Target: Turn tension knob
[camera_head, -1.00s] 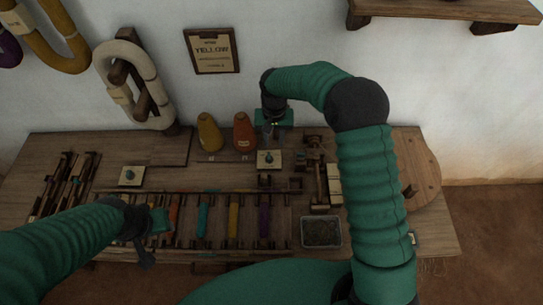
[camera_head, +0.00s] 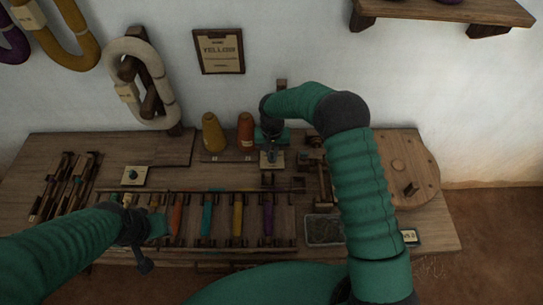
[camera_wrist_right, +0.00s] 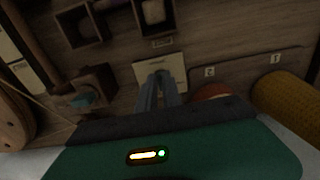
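A pale square plate with a small teal knob lies under my right gripper (camera_head: 271,148). The plate (camera_head: 265,167) is partly covered by the gripper in the head view. In the right wrist view the two grey fingers (camera_wrist_right: 159,92) point down at the plate (camera_wrist_right: 176,64), a narrow gap between them. The knob (camera_wrist_right: 160,74) shows at the fingertips; I cannot tell whether they touch it.
Yellow (camera_head: 213,133) and orange (camera_head: 246,131) cones stand left of the right gripper. Several coloured bobbins lie in the front rack. A grey tray (camera_head: 308,240) and a round wooden disc (camera_head: 425,178) are at right. A white skein (camera_head: 112,62) hangs on the wall.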

